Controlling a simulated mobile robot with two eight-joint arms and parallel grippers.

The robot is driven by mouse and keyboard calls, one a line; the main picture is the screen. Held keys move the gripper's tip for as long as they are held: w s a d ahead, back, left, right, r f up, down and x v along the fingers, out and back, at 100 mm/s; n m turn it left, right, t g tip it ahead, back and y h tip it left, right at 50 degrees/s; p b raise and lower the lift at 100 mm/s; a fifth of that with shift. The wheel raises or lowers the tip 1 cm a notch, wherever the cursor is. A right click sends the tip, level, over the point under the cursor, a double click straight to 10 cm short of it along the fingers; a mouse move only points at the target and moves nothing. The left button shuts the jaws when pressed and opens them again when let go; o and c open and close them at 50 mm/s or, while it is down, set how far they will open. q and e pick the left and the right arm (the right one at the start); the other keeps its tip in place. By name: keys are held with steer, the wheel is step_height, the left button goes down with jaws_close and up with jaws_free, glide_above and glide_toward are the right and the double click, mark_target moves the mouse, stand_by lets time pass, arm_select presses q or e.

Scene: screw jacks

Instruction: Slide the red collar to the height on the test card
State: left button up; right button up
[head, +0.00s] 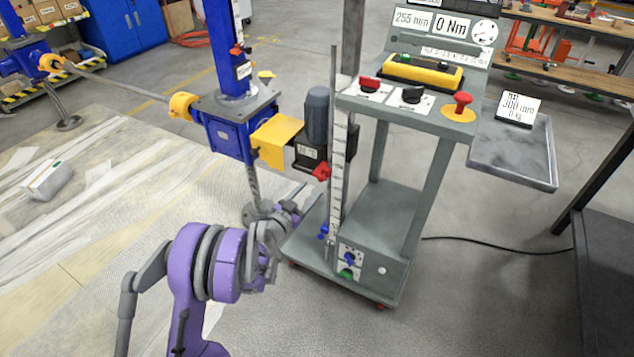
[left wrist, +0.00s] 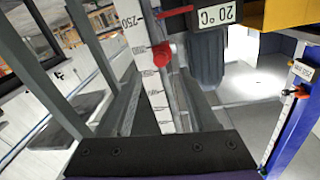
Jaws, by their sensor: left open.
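The red collar (head: 321,171) sits partway up the upright scale (head: 338,190) at the left of the grey test cart. In the left wrist view the red collar (left wrist: 161,54) shows as a rounded red piece at the scale, a little below a printed 250. The test card (head: 518,107) reads 300 mm and 0 kg and stands in the tray at the cart's right. My left gripper (head: 291,213) is open, left of the scale and lower than the collar, apart from it. Its fingertips are hard to make out. My right gripper is not in view.
The blue screw jack (head: 230,130) with a yellow bracket (head: 276,140) stands left of the scale, beside a dark motor (head: 317,115). The cart's display (head: 412,20) reads 255 mm. A blue clamp (head: 323,231) sits low by the scale. Floor in front is open.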

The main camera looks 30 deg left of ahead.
arm_select(q)
steer(key=shift+s+a, duration=0.1)
steer(key=shift+s, duration=1.55)
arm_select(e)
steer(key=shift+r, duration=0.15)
arm_select(q)
steer(key=s+d+r+n+g+y, duration=0.4)
steer(key=s+r+n+y, duration=0.15)
steer(key=s+r, duration=0.3)
steer(key=s+d+f+m+g+h, duration=0.1)
steer(key=s+d+f+g, duration=0.15)
steer(key=s+d, duration=0.45)
steer(key=s+d+f+m+g+h, duration=0.1)
steer(key=s+d+f+g+h, duration=0.2)
steer(key=s, duration=0.7)
steer(key=s+d+f+m+g, duration=0.15)
steer(key=s+d+g, duration=0.3)
steer(key=s, duration=0.45)
step_height(320, 180, up, 24)
steer(key=t+p, duration=0.1)
steer(key=p, duration=2)
steer(key=shift+w+d+f+n, duration=0.15)
steer(key=shift+w+d+n, duration=0.15)
steer(key=shift+w, duration=0.15)
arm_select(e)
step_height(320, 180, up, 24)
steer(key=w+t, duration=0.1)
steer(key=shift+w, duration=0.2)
